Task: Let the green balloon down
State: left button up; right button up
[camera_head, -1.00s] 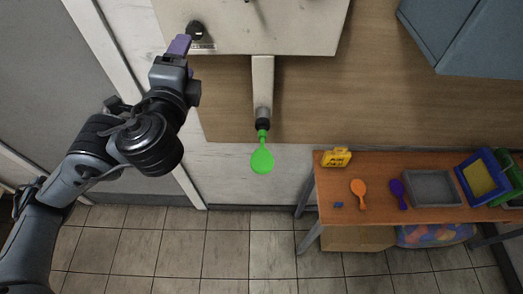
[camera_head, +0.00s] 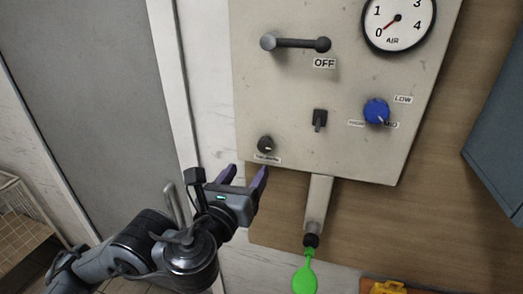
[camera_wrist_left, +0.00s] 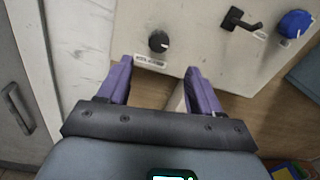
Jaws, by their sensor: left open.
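The green balloon (camera_head: 305,279) hangs at the black nozzle (camera_head: 311,241) under the metal arm (camera_head: 318,203) of the panel. It looks small and slack. My left gripper (camera_head: 244,174) is open and empty, with purple fingers, just below the small black knob (camera_head: 265,145) at the panel's lower left corner. In the left wrist view this knob (camera_wrist_left: 158,41) lies ahead of and between the two fingertips, apart from them. The label under the knob is too small to read. My right gripper is not in view.
The panel (camera_head: 345,90) carries a lever (camera_head: 295,43) marked OFF, an AIR gauge (camera_head: 398,22) near 0, a toggle switch (camera_head: 319,120) and a blue knob (camera_head: 376,111). A yellow thing (camera_head: 388,288) shows at the bottom edge. A blue-grey cabinet (camera_head: 500,130) stands right.

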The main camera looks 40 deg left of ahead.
aim_at(264, 147)
pick_arm(q)
jog(key=b+x, duration=0.1)
jog(key=x, duration=0.2)
jog(key=b+x, duration=0.2)
jog(key=x, duration=0.1)
jog(key=b+x, duration=0.2)
jog(key=x, duration=0.1)
jog(key=shift+w+f, duration=0.15)
jog(key=shift+f, duration=0.15)
jog(key=shift+w+a+r, duration=0.1)
jog(key=shift+w+a, duration=0.15)
jog(key=shift+w, duration=0.35)
jog(key=c, duration=1.1)
